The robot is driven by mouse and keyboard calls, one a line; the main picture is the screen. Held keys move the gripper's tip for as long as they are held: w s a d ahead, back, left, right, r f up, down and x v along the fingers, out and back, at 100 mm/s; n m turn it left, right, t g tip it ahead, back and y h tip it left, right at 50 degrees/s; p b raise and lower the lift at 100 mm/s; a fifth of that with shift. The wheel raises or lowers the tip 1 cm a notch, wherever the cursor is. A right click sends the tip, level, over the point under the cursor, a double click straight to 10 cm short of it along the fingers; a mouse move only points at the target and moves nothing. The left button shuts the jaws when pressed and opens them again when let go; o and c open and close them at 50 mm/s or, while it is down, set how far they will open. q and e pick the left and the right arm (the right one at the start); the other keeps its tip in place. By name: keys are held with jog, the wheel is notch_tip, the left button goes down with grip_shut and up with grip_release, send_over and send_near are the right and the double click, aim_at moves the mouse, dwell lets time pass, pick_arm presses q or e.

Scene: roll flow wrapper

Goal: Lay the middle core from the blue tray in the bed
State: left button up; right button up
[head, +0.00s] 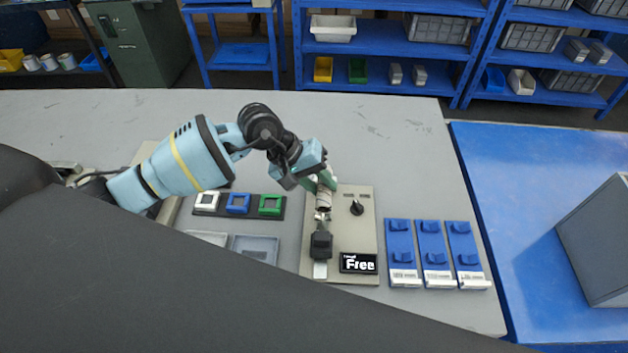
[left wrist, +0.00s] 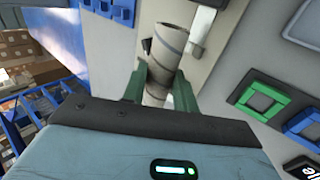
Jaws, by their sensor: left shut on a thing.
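My left gripper (head: 324,182) is shut on a pale, spiral-wound core (head: 323,201), held over the beige panel (head: 366,228). In the left wrist view the core (left wrist: 168,42) stands out between the green fingertips (left wrist: 160,92) of that gripper. A black clamp-like part (head: 321,244) with a metal strip is just in front of the core on the panel. I cannot tell whether the core touches anything below it. Three labelled blue trays (head: 403,268) lie side by side right of the panel; no core shows clearly in them. My right gripper is not in view.
A black knob (head: 357,208) and a black display reading "Free" (head: 358,263) are on the panel. A black strip with white, blue and green square frames (head: 238,203) lies left of it, with grey trays (head: 255,244) in front. A grey box (head: 600,240) stands at right.

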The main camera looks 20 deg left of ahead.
pick_arm(q)
jog(key=shift+f, duration=0.1)
